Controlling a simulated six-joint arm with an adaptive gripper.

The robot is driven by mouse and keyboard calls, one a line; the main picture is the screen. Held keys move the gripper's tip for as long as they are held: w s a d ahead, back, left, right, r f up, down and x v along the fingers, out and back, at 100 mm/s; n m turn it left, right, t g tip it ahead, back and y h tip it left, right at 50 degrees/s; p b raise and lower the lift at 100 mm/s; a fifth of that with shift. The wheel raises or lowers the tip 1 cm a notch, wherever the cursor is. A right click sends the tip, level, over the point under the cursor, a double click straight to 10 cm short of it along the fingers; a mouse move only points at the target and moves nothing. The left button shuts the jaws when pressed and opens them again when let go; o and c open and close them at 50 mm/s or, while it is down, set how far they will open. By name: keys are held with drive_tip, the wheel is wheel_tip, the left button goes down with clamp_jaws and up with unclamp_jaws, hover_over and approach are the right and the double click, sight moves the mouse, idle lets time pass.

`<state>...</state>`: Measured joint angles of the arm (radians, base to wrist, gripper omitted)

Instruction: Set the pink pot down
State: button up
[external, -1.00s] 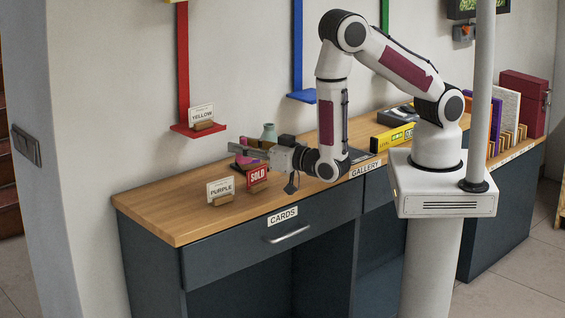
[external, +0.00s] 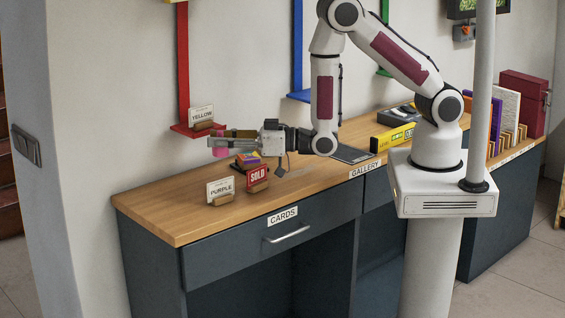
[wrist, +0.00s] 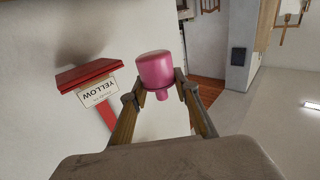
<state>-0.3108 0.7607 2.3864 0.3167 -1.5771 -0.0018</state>
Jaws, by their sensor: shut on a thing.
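My gripper (external: 222,141) is shut on the pink pot (external: 219,149) and holds it in the air above the counter. In the wrist view the pot (wrist: 156,68) sits between the two fingertips, clear of the red shelf (wrist: 92,72). That view is upside down, and the pot's narrow neck points down in it, so the pot looks upright. The shelf bears a YELLOW card (external: 201,113) in a wooden holder.
A red SOLD sign (external: 258,176) and a PURPLE card (external: 220,187) stand nearby. A blue shelf (external: 300,96) is on the wall to the right. The counter's left end is clear.

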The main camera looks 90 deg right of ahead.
drive_tip(key=shift+w+d+r+n+y, duration=0.15)
drive_tip(key=shift+d+r+n+y, duration=0.15)
drive_tip(key=shift+r+n+y, duration=0.25)
drive_tip(key=d+r+m+h, duration=0.1)
drive_tip(key=d+r, duration=0.3)
drive_tip(key=d, duration=0.5)
drive_tip(key=shift+w+d+r, duration=0.25)
drive_tip(key=shift+a, duration=0.1)
